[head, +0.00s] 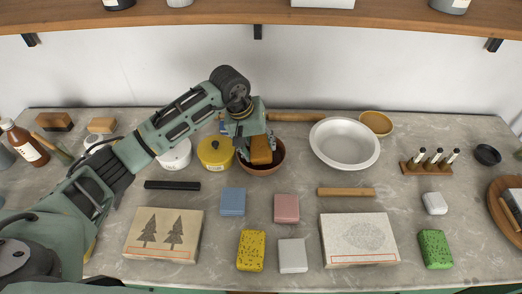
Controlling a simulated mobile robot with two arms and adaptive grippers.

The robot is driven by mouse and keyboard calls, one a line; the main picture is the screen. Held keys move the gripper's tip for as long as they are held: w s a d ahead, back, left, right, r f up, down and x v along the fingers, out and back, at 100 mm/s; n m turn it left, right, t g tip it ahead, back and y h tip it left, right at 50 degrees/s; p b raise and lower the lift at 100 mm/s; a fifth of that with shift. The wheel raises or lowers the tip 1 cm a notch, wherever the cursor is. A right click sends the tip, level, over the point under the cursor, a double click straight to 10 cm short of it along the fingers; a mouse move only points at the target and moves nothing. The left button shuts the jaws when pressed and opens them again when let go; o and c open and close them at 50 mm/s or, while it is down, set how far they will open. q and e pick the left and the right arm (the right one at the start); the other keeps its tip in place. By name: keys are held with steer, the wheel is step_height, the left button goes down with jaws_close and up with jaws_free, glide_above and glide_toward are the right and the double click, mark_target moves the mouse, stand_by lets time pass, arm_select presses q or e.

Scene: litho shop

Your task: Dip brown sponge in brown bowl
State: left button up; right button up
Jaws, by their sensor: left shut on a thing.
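My left gripper (258,147) points down over the brown bowl (272,169) at the middle of the counter. It is shut on the brown sponge (261,153), an orange-brown block. The sponge is over the left part of the bowl, with its lower end at or inside the rim. I cannot tell whether it touches what is in the bowl. The gripper and sponge hide part of the bowl's inside and its back rim. My right gripper does not show.
A yellow pot (215,154) stands close left of the bowl, and a large white basin (344,143) stands to the right. In front lie a blue sponge (233,202), a pink sponge (286,208) and two stone blocks. A wooden shelf (260,17) hangs above the back.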

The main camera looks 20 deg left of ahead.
mark_target(259, 146)
arm_select(q)
steer(key=shift+r+p, duration=1.1)
steer(key=shift+r, duration=2.1)
steer(key=shift+r, duration=0.8)
steer(key=shift+r+p, duration=0.55)
steer(key=shift+r, duration=0.65)
steer(key=shift+s, duration=0.1)
